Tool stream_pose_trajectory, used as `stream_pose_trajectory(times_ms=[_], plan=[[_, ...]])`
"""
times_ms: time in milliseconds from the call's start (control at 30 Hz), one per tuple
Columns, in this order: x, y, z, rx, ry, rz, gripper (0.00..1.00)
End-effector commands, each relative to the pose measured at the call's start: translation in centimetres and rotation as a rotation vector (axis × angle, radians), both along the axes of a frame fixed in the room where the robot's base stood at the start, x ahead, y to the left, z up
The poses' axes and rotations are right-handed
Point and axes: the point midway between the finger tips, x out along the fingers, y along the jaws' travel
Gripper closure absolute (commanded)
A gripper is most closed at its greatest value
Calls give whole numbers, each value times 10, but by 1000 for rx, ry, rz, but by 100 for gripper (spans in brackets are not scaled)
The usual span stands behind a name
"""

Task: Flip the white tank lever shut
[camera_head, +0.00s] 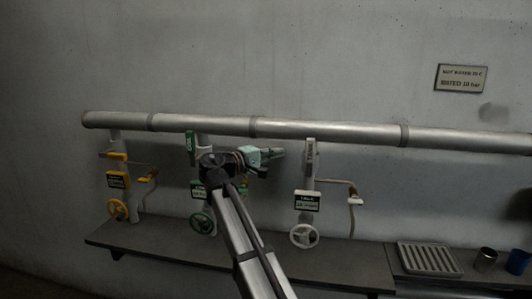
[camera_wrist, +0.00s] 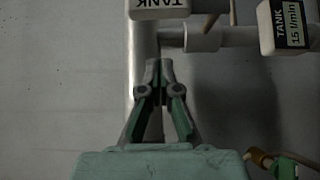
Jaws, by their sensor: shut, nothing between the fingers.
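The white tank lever (camera_head: 310,150) stands upright in the head view, in line with its vertical pipe just below the long header pipe. In the wrist view its white end (camera_wrist: 160,8), marked TANK, is cut off by the top edge. My gripper (camera_head: 279,153) is shut and empty, to the left of the lever in the head view and pointing right. In the wrist view my gripper (camera_wrist: 158,65) has its fingertips together a little below the lever's end in the picture. I see no clear contact.
The tank plate (camera_head: 307,201) and white handwheel (camera_head: 304,236) sit below the lever. The green lever (camera_head: 190,146) is upright; the yellow lever (camera_head: 116,156) lies across its pipe. The header pipe (camera_head: 340,131) runs above. A rack (camera_head: 428,259) and cups stand right.

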Motion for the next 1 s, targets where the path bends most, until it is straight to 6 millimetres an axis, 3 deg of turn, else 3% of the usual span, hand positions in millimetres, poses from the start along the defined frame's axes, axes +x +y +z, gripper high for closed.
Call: stream_pose_trajectory(times_ms=[167, 400, 600, 1000], plan=[[18, -32, 3, 0, 0, -2, 100], [8, -61, 2, 0, -1, -1, 100], [6, -70, 1, 0, -1, 0, 100], [7, -68, 0, 3, -2, 2, 100]])
